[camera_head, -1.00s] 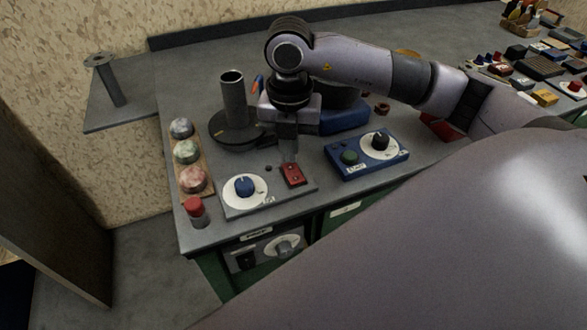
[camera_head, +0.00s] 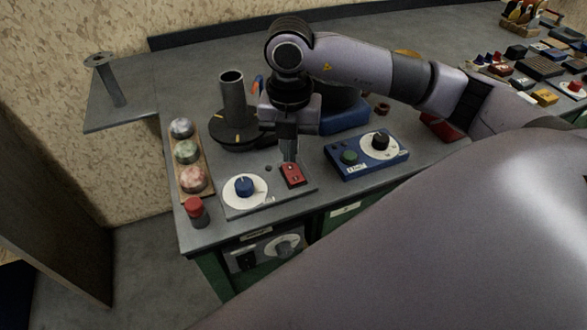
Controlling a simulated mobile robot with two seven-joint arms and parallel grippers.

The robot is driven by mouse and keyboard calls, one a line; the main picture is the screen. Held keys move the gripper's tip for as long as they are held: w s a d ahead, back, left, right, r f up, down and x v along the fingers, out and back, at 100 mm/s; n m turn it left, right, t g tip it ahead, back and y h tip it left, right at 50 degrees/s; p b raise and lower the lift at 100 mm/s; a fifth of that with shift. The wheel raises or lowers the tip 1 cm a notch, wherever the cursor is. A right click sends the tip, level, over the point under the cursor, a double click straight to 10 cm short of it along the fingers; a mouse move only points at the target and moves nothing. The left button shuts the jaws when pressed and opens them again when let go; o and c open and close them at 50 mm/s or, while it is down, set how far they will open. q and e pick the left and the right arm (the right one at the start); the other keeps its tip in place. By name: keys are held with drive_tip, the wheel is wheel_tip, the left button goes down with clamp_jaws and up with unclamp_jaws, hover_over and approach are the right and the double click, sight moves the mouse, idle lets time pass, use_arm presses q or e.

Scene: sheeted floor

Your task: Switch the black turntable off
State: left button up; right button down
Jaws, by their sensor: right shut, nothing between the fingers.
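The black turntable (camera_head: 225,137) is a dark round plate with an upright dark tube standing on it, behind a grey control panel (camera_head: 263,205). That panel carries a blue knob (camera_head: 244,187) on a white dial and a red rocker switch (camera_head: 293,179). My right gripper (camera_head: 289,158) points down, shut and empty, with its fingertips at the far edge of the red switch. I cannot tell whether they touch it. My left gripper is out of view.
A blue box (camera_head: 352,167) with a green button and a black knob stands to the right. Several mottled balls (camera_head: 187,152) sit on a wooden strip at left, near a red-capped cylinder (camera_head: 196,211). A blue-based machine (camera_head: 346,119) is behind my gripper.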

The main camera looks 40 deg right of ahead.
sight(290, 167)
drive_tip(key=shift+f+b, duration=1)
drive_tip(key=shift+f, duration=0.3)
idle(0.4)
drive_tip(key=shift+r, duration=0.15)
drive_tip(key=shift+r+p, duration=2.6)
drive_tip(key=shift+r, duration=0.85)
